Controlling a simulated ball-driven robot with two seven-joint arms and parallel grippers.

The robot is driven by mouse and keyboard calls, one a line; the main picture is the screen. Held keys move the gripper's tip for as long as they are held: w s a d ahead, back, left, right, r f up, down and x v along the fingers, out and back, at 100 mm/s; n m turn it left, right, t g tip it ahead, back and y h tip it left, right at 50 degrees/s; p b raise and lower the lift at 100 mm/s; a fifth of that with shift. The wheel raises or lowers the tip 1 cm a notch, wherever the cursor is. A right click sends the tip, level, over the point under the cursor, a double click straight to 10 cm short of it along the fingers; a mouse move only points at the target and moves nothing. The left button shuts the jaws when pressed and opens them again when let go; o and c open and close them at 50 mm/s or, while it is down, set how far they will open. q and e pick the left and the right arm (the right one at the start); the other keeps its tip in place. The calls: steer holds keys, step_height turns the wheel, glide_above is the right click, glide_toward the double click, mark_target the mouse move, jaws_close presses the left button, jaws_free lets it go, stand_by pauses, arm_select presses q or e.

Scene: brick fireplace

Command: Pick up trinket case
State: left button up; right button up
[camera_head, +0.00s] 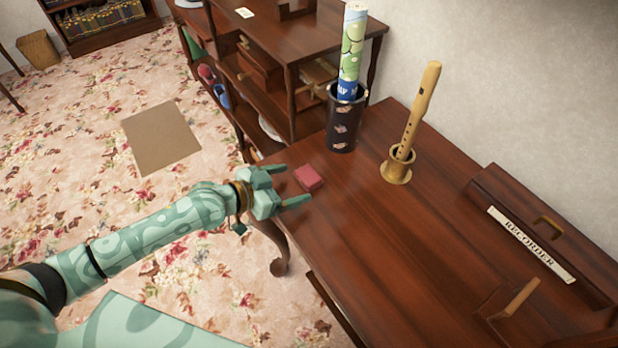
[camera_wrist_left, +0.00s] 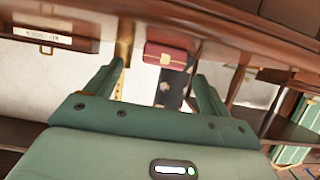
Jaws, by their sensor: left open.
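The trinket case (camera_head: 308,178) is a small red box lying on the wooden table near its left edge. In the left wrist view the case (camera_wrist_left: 166,56) shows a gold clasp and sits beyond the fingertips, between the two fingers. My left gripper (camera_head: 291,186) is open and empty, just left of the case at the table's edge. It also shows in the left wrist view (camera_wrist_left: 160,76), with its fingers apart. I see no contact between the fingers and the case. My right gripper is not in view.
A shelf unit (camera_head: 290,50) adjoins the table. The table's middle (camera_head: 400,255) is clear.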

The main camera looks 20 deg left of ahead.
mark_target(301, 178)
arm_select(q)
steer(key=b+x, duration=0.1)
steer(key=x, duration=0.3)
steer(key=shift+w+a, duration=0.15)
steer(key=shift+w, duration=0.1)
steer(key=shift+w+d+f, duration=0.1)
steer(key=shift+w+d, duration=0.1)
steer(key=shift+w, duration=0.1)
steer(key=c, duration=1.1)
steer(key=shift+o, duration=0.2)
